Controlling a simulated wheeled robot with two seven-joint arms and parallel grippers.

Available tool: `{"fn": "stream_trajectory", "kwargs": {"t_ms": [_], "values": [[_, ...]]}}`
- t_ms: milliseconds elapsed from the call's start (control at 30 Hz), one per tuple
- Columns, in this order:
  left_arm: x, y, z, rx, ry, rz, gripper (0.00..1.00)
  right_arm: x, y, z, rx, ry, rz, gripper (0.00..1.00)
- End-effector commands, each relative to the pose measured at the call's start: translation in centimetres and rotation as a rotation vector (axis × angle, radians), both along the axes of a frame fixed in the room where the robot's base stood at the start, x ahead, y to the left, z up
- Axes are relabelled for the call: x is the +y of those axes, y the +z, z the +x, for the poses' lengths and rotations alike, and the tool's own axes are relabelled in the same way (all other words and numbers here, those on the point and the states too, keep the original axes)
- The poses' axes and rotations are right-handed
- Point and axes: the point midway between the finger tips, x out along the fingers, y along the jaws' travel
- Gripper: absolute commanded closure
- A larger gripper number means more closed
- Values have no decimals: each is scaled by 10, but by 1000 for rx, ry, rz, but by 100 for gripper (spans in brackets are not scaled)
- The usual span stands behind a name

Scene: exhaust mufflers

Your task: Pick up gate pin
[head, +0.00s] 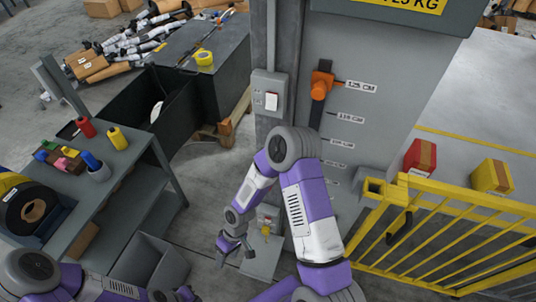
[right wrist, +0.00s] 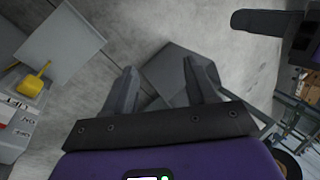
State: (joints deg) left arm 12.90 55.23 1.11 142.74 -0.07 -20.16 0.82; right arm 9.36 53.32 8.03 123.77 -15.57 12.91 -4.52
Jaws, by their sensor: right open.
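A small yellow handle-like piece (head: 265,231), which may be the gate pin, is at a small grey fixture low by the column. It also shows at the left of the right wrist view (right wrist: 34,82), beside a labelled white face and a grey plate. I cannot tell how it is seated. My right gripper (head: 235,258) is left of it in the head view, pointing down. In the right wrist view its fingers (right wrist: 163,82) are apart with nothing between them. My left arm shows at the lower left, but its fingertips are not in clear view.
The yellow gate (head: 455,225) stands at the right, with red and yellow boxes behind it. The grey column (head: 272,100) rises behind my right arm. A grey bin (head: 150,262) and a workbench (head: 110,175) with coloured items are at the left.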

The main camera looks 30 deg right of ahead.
Motion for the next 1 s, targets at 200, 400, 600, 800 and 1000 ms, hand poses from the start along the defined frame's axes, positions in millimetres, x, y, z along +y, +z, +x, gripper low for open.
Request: {"fn": "stream_trajectory", "kwargs": {"t_ms": [200,400,600,800,1000], "values": [[0,72,0,0,0,0,100,-20,123,70,-36,421,-146,43],[0,115,0,0,-1,0,100,-59,233,125,-24,651,-377,43],[0,135,0,0,-1,0,100,-87,305,151,13,721,-536,43],[0,138,0,0,0,0,100,-107,321,147,31,729,-577,43],[0,140,0,0,0,0,100,-136,320,127,31,728,-576,43]]}}
